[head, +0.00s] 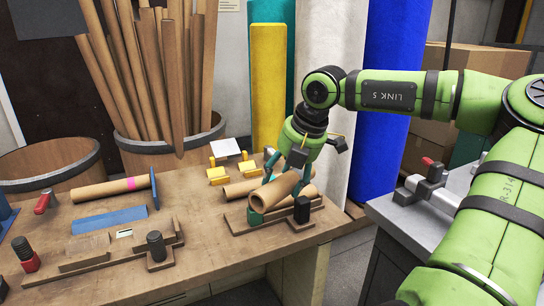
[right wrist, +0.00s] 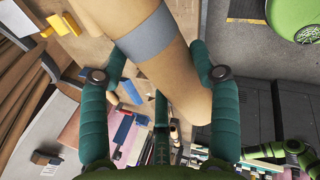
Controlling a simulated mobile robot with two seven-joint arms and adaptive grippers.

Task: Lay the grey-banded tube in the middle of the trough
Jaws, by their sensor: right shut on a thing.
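The grey-banded tube (head: 272,194) is a tan cardboard roll. My right gripper (head: 268,186) is shut on it, with one teal finger on each side, and it slants across just above or at the wooden trough. Its grey band (right wrist: 146,38) shows in the right wrist view between the fingers; the head view does not show it. The low brown trough (head: 238,221) lies at the table's right front corner, partly hidden by the tube and gripper. I cannot tell whether the tube touches it. My left gripper is not in view.
Other tan tubes (head: 238,189) lie just behind the held one. A pink-banded tube (head: 100,190) lies at left beside an upright blue plate (head: 155,188). Yellow blocks (head: 217,174) stand behind; a barrel (head: 190,145) holds tall rolls.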

